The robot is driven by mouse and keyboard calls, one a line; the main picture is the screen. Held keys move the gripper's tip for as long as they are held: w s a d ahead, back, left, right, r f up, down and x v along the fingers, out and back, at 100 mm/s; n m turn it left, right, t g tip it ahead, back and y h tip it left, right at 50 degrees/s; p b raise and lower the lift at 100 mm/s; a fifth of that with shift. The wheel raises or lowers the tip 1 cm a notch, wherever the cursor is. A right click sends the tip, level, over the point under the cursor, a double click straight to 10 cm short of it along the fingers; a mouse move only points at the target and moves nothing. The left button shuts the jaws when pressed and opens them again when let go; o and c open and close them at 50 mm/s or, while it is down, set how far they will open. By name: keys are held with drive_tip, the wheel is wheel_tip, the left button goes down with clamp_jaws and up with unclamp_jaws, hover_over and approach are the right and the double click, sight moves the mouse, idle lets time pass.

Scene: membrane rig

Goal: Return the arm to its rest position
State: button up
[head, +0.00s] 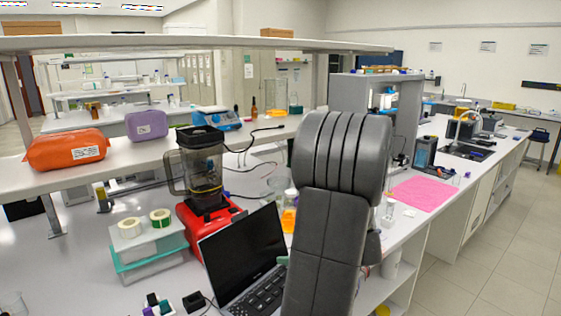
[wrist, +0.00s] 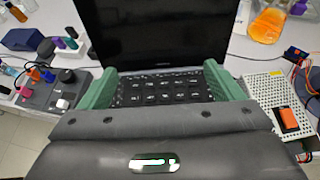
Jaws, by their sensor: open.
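My gripper (wrist: 160,90) shows in the wrist view, with its two green fingers spread wide apart and nothing between them. Behind the fingers is an open black laptop (wrist: 150,35), its keyboard showing between them; whether they touch it I cannot tell. In the head view my grey arm stands raised in the middle, in front of the bench, and covers part of it. The gripper is mostly hidden there behind the arm. The laptop (head: 243,255) stands just left of the arm.
A red blender (head: 207,222) and stacked boxes (head: 150,250) stand left of the laptop. In the wrist view, a grey control box (wrist: 55,85) lies left, and a perforated white board (wrist: 275,95) and an orange-filled flask (wrist: 267,22) lie right. Floor (head: 480,270) at the right is clear.

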drive_tip(key=s+d+f+t+y+b, duration=0.1)
drive_tip(key=s+d+f+b, duration=0.1)
drive_tip(key=f, duration=0.5)
drive_tip(key=s+d+f+t+y+b, duration=0.1)
drive_tip(key=s+d+f+y+b, duration=0.1)
drive_tip(key=f, duration=0.5)
drive_tip(key=s+d+b, duration=0.1)
drive_tip(key=s+d, duration=0.1)
drive_tip(key=d, duration=0.1)
drive_tip(key=shift+f+t, duration=0.15)
drive_tip(key=shift+t, duration=0.15)
